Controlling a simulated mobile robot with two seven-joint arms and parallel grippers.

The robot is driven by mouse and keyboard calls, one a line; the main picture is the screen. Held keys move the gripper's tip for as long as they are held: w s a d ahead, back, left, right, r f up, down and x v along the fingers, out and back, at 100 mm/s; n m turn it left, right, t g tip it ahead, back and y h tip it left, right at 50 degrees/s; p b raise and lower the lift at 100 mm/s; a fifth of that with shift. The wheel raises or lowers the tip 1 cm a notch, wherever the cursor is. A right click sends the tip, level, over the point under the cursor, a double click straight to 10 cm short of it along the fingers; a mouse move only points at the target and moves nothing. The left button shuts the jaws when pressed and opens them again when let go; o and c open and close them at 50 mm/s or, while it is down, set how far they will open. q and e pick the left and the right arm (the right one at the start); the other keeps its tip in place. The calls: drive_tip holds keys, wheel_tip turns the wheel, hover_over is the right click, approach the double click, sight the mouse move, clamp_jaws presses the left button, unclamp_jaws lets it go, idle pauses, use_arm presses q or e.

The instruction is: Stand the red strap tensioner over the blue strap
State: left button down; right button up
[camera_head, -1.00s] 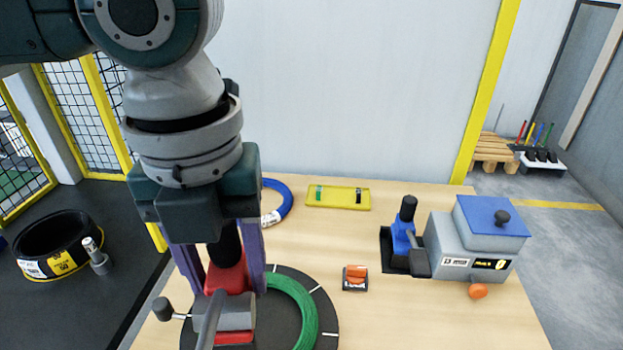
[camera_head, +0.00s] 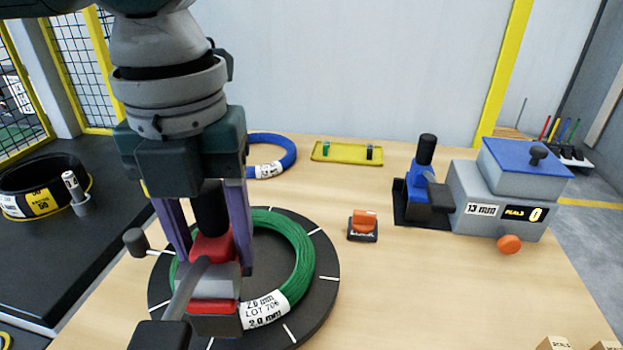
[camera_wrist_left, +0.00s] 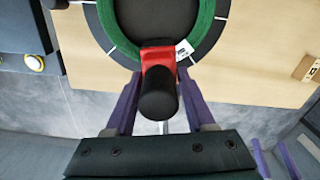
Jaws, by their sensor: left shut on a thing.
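The red strap tensioner (camera_head: 211,249) has a black handle, a grey drum, a lever and a red foot. My left gripper (camera_head: 210,262) is shut on it below the handle and holds it upright at the front left of the green coil (camera_head: 296,250). The tensioner also shows in the wrist view (camera_wrist_left: 157,56), its red body overlapping the coil's rim. I cannot tell whether its foot touches anything. No blue strap can be made out; the tensioner and arm cover that part of the coil. Purple fingers, probably my right gripper's (camera_wrist_left: 275,160), show partly in the wrist view.
The coil lies on a dark turntable (camera_head: 325,283). Behind are a blue coil (camera_head: 287,153) and a yellow tray (camera_head: 335,153). An orange-and-black item (camera_head: 363,226), a blue tool (camera_head: 417,190) and a grey box with a blue lid (camera_head: 490,200) stand right. The middle front table is clear.

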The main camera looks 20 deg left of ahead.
use_arm(q)
drive_tip(key=shift+f+b, duration=0.3)
drive_tip(key=shift+f, duration=0.45)
drive_tip(key=shift+d, duration=0.1)
drive_tip(key=shift+r, duration=0.15)
use_arm(e)
drive_tip(key=shift+d+f, duration=0.15)
drive_tip(key=shift+f, duration=0.6)
use_arm(q)
drive_tip(key=shift+f, duration=0.6)
drive_tip(key=shift+c, duration=1.3)
unclamp_jaws()
